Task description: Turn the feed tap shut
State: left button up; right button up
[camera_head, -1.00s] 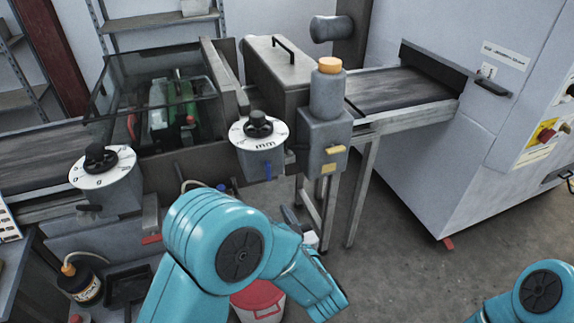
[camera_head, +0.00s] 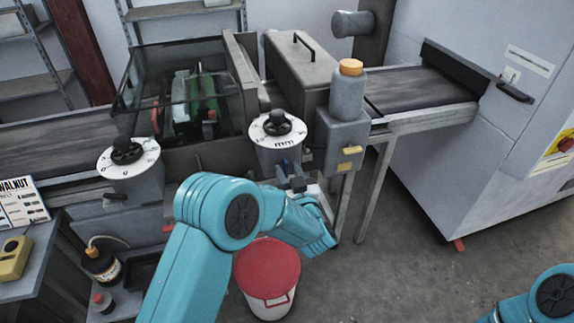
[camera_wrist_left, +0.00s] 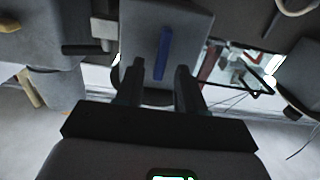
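A blue lever (camera_head: 285,164), which looks like the feed tap's handle, sits low on the front of the grey block under the right-hand white dial (camera_head: 277,128). In the left wrist view the blue lever (camera_wrist_left: 163,52) stands lengthwise, a little ahead of and between the two dark fingers. My left gripper (camera_head: 290,178) is just below the lever in the head view; it also shows in the left wrist view (camera_wrist_left: 160,74). Its fingers are apart with nothing between them. I cannot tell whether they touch the lever. My right gripper is out of view; only part of that arm shows.
A grey bottle with an orange cap (camera_head: 347,90) stands right of the dial. A second dial (camera_head: 128,158) is at the left. A bucket with a red lid (camera_head: 267,268) stands on the floor below my left arm. The floor at right is clear.

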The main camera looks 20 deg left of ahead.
pick_arm(q)
jog(key=shift+x, duration=0.75)
grip_shut()
jog(key=shift+m, duration=0.3)
jog(key=shift+w+d+f+m+p, duration=0.2)
jog(key=shift+f+m+p, duration=0.1)
jog(key=shift+m, duration=2.55)
jog(key=shift+w+d+f+m+p, duration=0.15)
jog(key=shift+d+m+p, duration=0.1)
jog(key=shift+m, duration=2.65)
jog(key=shift+w+d+f+m+p, duration=0.1)
jog(key=shift+d+f+m+p, duration=0.15)
jog(key=shift+m, duration=2.6)
